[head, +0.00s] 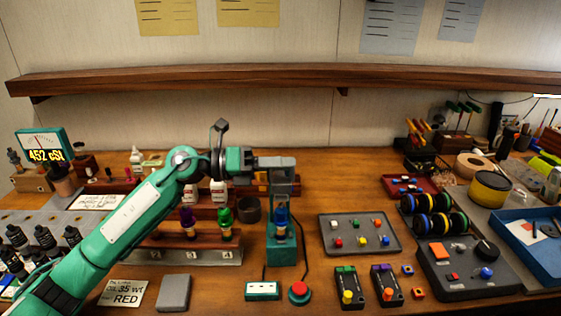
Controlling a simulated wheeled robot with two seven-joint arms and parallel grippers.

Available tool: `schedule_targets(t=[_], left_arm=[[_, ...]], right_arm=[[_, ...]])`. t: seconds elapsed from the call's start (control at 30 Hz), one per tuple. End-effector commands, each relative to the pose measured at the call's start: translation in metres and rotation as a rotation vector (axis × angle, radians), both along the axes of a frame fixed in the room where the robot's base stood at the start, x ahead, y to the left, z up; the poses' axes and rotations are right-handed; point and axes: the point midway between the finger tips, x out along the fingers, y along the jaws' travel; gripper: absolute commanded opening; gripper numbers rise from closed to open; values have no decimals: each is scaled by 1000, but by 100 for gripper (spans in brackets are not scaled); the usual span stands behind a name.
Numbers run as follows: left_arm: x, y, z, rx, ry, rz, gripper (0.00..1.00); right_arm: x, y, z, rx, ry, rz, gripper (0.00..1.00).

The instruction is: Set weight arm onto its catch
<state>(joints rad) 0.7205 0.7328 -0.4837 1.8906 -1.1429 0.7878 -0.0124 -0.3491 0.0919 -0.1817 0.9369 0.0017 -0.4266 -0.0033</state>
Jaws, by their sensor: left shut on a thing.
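A teal stand (282,250) stands at the middle of the bench in the head view, with a blue part (281,221) upright on it. Grey parts at the top of the stand meet my left gripper (277,163), which reaches in from the left. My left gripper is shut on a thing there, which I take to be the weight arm. The fingers and the weight arm blend together, and I cannot make out the catch or whether the arm touches it. My right gripper is not in view.
A red button (299,290) and a white-topped box (262,290) sit in front of the stand. A numbered rack (185,256) with coloured shock parts is to the left. A grey tray (358,235) of small coloured parts is to the right. A wooden shelf (300,78) spans the wall above.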

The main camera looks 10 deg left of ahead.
Motion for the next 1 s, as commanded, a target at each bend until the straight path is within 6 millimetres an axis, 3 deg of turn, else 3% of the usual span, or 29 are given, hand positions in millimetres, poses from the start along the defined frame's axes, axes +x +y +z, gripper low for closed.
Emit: schedule_targets(t=[0.6, 0.63, 0.7, 1.0], left_arm=[[-6, -4, -9, 5, 8, -13, 0], [-6, -4, -9, 5, 9, -12, 18], [-5, -4, -9, 5, 8, -12, 32], [-3, -2, -6, 2, 3, -5, 33]], right_arm=[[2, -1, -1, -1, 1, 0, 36], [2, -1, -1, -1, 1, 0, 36], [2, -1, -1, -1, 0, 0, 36], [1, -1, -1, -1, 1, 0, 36]])
